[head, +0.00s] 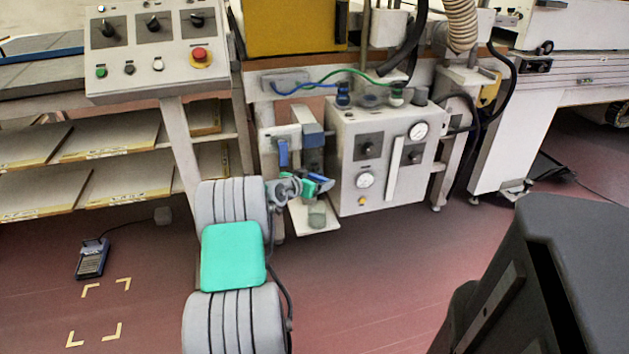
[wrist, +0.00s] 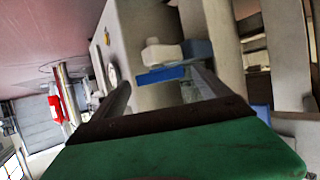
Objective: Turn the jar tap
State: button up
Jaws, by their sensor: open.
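The jar tap shows in the wrist view as a flat blue lever (wrist: 162,74) in front of a pale fitting (wrist: 162,52). My gripper (wrist: 165,88) is open, with one finger on each side of the lever. The lever reaches across most of the gap, and I cannot tell whether a finger touches it. In the head view my gripper (head: 318,187) is at the left side of the white gauge cabinet, above a small greenish jar (head: 317,215) on a low shelf. My wrist partly hides the tap there.
The white cabinet (head: 343,160) with dials and gauges stands close to the right of my gripper. Another blue lever (head: 283,153) hangs just above left. A control panel (head: 155,60) and board racks are at the left. The red floor in front is mostly clear.

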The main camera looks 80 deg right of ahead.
jog(key=c, duration=1.4)
jog(key=shift+o, duration=0.2)
jog(key=shift+r, duration=0.1)
jog(key=shift+s+a+r+n+t+h+p, duration=0.15)
jog(key=shift+n+t+p, duration=0.1)
jog(key=shift+n+t, duration=0.25)
jog(key=shift+s+d+f+n+t+h+p, duration=0.1)
jog(key=shift+s+n+t+h+p, duration=0.1)
jog(key=shift+n+t, duration=0.25)
jog(key=n+t, duration=0.2)
jog(key=t, duration=0.1)
jog(key=shift+s, duration=0.3)
jog(key=n+t, duration=0.1)
jog(key=n+t+b, duration=0.1)
jog(key=n+t+y, duration=0.1)
jog(key=shift+s+f+n+t+b, duration=0.25)
jog(key=shift+s+b, duration=0.05)
jog(key=shift+b, duration=0.1)
jog(key=shift+r+n+t+y+b, duration=0.1)
jog(key=shift+n+t+y+b, duration=0.35)
jog(key=shift+n+t+b, duration=0.5)
jog(key=shift+r+t, duration=0.1)
jog(key=shift+t, duration=0.15)
